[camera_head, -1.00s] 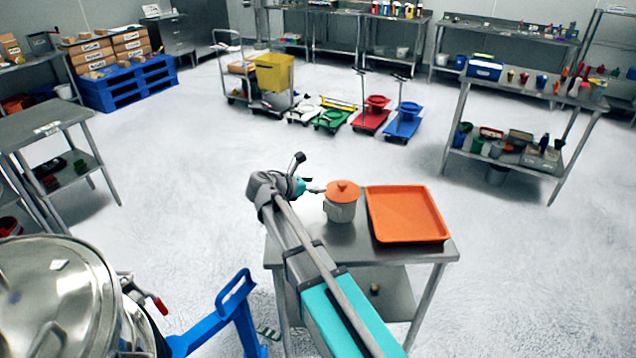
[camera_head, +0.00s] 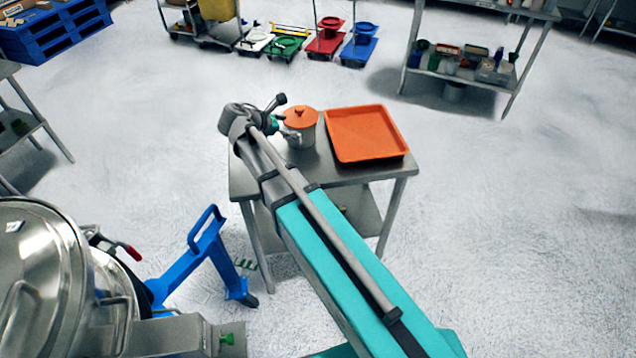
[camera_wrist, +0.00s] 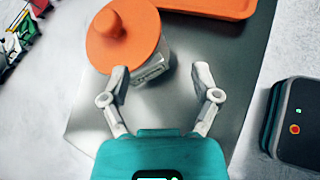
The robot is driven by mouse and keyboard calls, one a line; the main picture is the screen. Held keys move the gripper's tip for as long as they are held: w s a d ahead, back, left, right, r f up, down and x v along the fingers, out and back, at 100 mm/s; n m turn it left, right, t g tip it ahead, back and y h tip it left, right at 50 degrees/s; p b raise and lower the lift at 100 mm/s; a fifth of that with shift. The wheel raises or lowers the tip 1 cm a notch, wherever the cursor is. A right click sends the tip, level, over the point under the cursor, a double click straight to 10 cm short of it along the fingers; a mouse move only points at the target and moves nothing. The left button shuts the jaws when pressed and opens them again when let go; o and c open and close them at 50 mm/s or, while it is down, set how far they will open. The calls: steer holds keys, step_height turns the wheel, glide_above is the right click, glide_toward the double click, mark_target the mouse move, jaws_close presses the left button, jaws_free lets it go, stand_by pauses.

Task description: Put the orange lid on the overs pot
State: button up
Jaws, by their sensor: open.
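The overs pot (camera_head: 300,134) is a grey pot standing on a small steel table. The orange lid (camera_head: 299,117), a disc with a round knob, sits on top of the pot. In the wrist view the lid (camera_wrist: 122,35) covers the pot's mouth, and the pot's labelled side (camera_wrist: 152,68) shows below it. My gripper (camera_wrist: 162,76) is open and empty in the wrist view, its fingertips close to the pot's side, the left one just by the lid's lower edge. In the head view the gripper (camera_head: 284,128) is partly hidden beside the pot.
An orange tray (camera_head: 364,158) lies on the steel table (camera_head: 243,182), just right of the pot. A steel sifter (camera_head: 38,265) stands at the lower left, with a blue frame (camera_head: 205,240) beside it. The floor around the table is mostly clear.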

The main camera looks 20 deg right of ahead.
steer(key=s+d+f+m+g+y, duration=0.1)
steer(key=s+f+m, duration=0.1)
steer(key=s+m, duration=0.1)
steer(key=s+d+f+m+g+y, duration=0.1)
steer(key=s+d+f+m+y, duration=0.1)
steer(key=s+m, duration=0.1)
steer(key=s+d+f+m+g+y, duration=0.1)
steer(key=s+d+f+m, duration=0.1)
steer(key=s+m, duration=0.1)
steer(key=shift+s+d+m, duration=0.25)
steer(key=shift+s+m, duration=0.15)
steer(key=shift+s, duration=0.2)
steer(key=s+f+m+g+y, duration=0.2)
steer(key=s+m+y, duration=0.4)
steer(key=s+m, duration=0.4)
steer(key=shift+f, duration=0.2)
steer(key=shift+w+a, duration=0.1)
steer(key=shift+r+p, duration=0.7)
